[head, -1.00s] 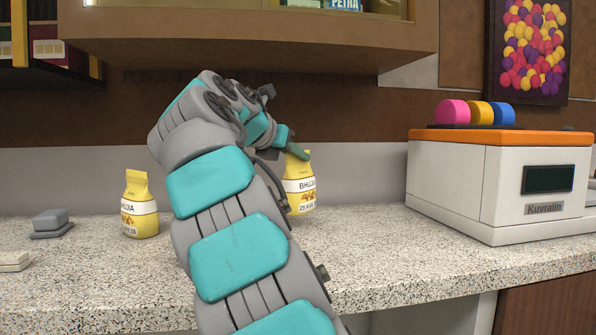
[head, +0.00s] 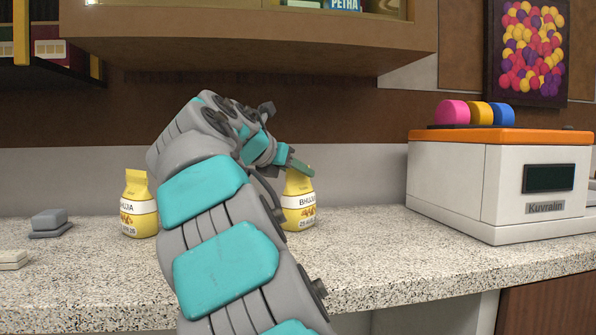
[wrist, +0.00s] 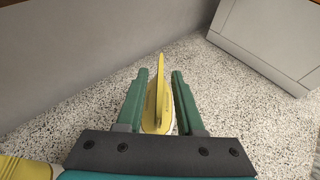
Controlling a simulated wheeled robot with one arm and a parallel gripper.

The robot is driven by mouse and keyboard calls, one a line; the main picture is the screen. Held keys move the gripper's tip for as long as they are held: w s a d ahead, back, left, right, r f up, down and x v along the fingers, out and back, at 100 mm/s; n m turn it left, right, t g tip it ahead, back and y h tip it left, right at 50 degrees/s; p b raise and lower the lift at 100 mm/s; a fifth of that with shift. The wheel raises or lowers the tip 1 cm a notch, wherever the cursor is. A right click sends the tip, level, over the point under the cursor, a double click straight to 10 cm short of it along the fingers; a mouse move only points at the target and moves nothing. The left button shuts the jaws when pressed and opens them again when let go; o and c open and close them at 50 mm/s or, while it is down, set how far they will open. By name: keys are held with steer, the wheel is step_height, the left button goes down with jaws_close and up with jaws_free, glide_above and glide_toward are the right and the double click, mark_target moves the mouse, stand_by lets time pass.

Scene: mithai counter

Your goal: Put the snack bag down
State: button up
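The snack bag (head: 299,205), yellow with a white BHUJIA label, stands upright on the speckled counter (head: 400,245) in the head view, right of my arm. My gripper (head: 298,165) is at the bag's top; my arm hides part of the bag's left side. In the wrist view the bag's thin yellow top edge (wrist: 160,90) lies between the two green fingers of my gripper (wrist: 160,75). The fingers are apart, with gaps beside the bag's top.
A second yellow bhujia bag (head: 139,205) stands left of my arm. Small grey blocks (head: 49,222) lie further left. A white machine with an orange top (head: 500,180) stands at the right. A wooden cabinet (head: 250,40) hangs above. Counter between bag and machine is clear.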

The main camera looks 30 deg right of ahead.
stand_by(0.3)
steer(key=p+v, duration=0.1)
steer(key=v, duration=1.1)
steer(key=shift+p, duration=0.35)
